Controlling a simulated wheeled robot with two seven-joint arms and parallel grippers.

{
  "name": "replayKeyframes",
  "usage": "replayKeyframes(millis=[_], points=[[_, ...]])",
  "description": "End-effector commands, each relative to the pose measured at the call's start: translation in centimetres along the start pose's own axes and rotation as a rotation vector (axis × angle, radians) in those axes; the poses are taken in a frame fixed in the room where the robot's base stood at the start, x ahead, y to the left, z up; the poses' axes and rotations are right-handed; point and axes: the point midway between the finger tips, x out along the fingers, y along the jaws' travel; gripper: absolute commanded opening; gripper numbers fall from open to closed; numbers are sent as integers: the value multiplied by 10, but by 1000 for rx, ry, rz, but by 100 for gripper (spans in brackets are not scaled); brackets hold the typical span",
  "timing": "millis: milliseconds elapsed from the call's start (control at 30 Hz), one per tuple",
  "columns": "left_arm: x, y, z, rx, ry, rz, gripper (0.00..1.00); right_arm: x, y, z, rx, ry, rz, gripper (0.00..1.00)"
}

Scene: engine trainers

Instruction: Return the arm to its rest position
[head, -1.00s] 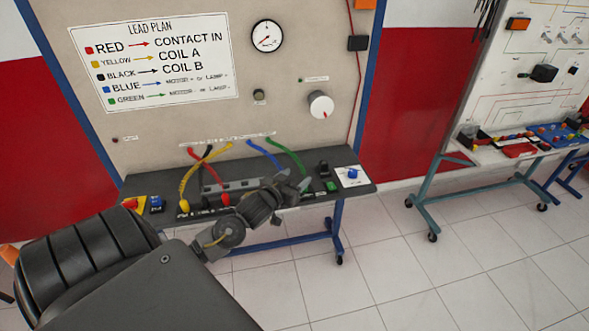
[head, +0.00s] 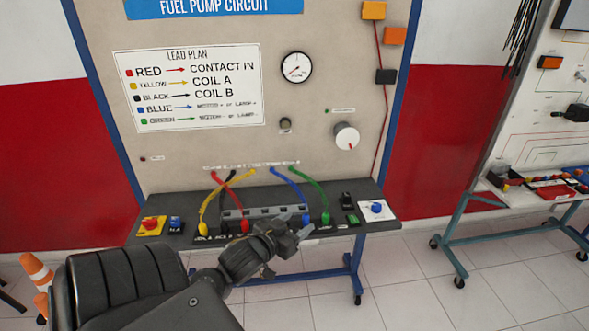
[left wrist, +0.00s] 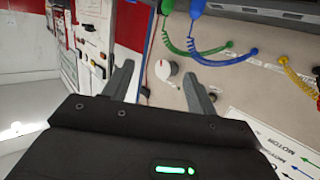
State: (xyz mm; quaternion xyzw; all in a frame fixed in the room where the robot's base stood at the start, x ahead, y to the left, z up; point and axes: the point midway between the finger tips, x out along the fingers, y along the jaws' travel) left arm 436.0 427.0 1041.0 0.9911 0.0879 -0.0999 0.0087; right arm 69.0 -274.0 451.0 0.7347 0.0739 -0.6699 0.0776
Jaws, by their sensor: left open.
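My left arm comes in from the lower left in the head view. Its gripper (head: 298,229) is at the front edge of the bench shelf (head: 150,230), before the blue and green plugs. In the left wrist view the two fingers (left wrist: 160,88) stand apart with nothing held between them. The panel and its white knob (left wrist: 166,69) show beyond them. Yellow (head: 211,195), red (head: 232,198), blue (head: 290,184) and green (head: 313,188) leads run from the shelf up to the panel. A black lead (head: 223,186) is partly hidden behind them. My right gripper is not in view.
The fuel pump panel carries a lead plan (head: 190,88), a gauge (head: 297,67) and a knob (head: 346,136). A second trainer (head: 550,110) stands at the right. Orange cones (head: 36,270) are at the left. The tiled floor between the stands is clear.

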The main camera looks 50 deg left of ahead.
Motion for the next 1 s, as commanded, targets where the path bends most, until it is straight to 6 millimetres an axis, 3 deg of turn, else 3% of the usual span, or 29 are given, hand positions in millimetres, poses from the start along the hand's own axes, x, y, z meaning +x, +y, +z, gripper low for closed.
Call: replayKeyframes(millis=[667, 767, 833, 967, 1000], points=[[-1, -1, 4, 1, -6, -4, 58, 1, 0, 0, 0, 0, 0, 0], [7, -6, 29, 11, -45, -19, 58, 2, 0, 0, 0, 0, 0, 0], [17, -13, 62, 26, -100, -38, 58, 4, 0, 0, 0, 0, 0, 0], [32, -23, 150, 65, -237, -67, 58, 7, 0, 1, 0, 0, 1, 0], [33, -25, 180, 78, -285, -72, 58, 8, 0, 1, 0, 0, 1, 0]])
